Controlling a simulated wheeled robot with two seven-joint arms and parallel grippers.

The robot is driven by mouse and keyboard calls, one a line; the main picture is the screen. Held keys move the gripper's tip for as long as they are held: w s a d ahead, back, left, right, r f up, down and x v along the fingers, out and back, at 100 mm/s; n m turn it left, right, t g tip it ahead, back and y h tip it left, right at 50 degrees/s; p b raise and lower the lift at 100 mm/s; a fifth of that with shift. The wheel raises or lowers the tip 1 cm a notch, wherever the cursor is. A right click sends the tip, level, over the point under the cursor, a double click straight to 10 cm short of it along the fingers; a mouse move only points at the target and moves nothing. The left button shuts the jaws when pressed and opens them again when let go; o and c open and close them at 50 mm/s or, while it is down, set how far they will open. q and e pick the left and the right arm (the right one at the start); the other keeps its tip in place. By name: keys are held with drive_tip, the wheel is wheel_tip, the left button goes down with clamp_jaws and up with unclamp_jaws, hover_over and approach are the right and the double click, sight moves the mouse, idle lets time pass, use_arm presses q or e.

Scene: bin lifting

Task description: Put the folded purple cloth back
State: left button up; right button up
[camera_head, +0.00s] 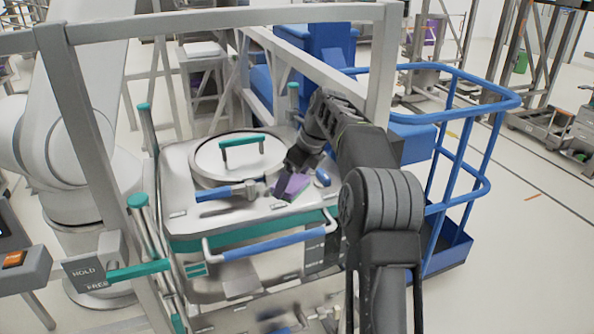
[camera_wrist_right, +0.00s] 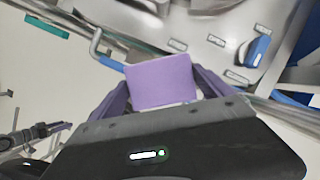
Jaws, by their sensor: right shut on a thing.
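The folded purple cloth (camera_head: 291,187) is a small flat rectangle above the right part of the pale machine's top. My right gripper (camera_head: 290,174) reaches down to it and is shut on it. In the right wrist view, the cloth (camera_wrist_right: 162,82) sits between the two dark fingers of my right gripper (camera_wrist_right: 162,92). I cannot tell whether its lower edge touches the surface below. A dark, finger-like shape (camera_wrist_right: 35,137) at the left of the wrist view may be my left gripper, but its jaws are unclear.
The machine top bears a round lid (camera_head: 240,158) with a green handle, a blue-handled lever (camera_head: 228,192) and a blue knob (camera_head: 322,177). A blue bar (camera_head: 270,243) runs along its front. Grey frame posts (camera_head: 100,150) and blue railing (camera_head: 462,155) flank it.

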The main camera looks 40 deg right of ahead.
use_arm(q)
drive_tip(key=shift+s, duration=0.15)
use_arm(e)
drive_tip(key=s+a+f+n+g, duration=0.3)
drive_tip(key=a+f+n, duration=0.5)
drive_tip(key=a+n, duration=0.1)
drive_tip(key=s+a+f+n+g+h, duration=0.1)
drive_tip(key=s+a+f+n+g, duration=0.2)
drive_tip(key=a+f+n, duration=0.6)
drive_tip(key=s+a+f+n+g, duration=0.2)
drive_tip(key=s+a+f+n, duration=0.3)
drive_tip(key=a+f+n, duration=0.4)
drive_tip(key=a+n, duration=0.2)
drive_tip(key=n, duration=0.3)
drive_tip(key=shift+a+g, duration=0.15)
drive_tip(key=shift+g, duration=0.25)
use_arm(q)
drive_tip(key=b+x, duration=0.2)
drive_tip(key=b, duration=0.1)
drive_tip(key=b+x, duration=0.1)
drive_tip(key=x, duration=0.1)
drive_tip(key=shift+a+f, duration=0.15)
drive_tip(key=shift+a, duration=0.2)
use_arm(e)
wheel_tip(320, 180, down, 4)
drive_tip(key=shift+f, duration=0.2)
use_arm(q)
drive_tip(key=shift+c, duration=0.2)
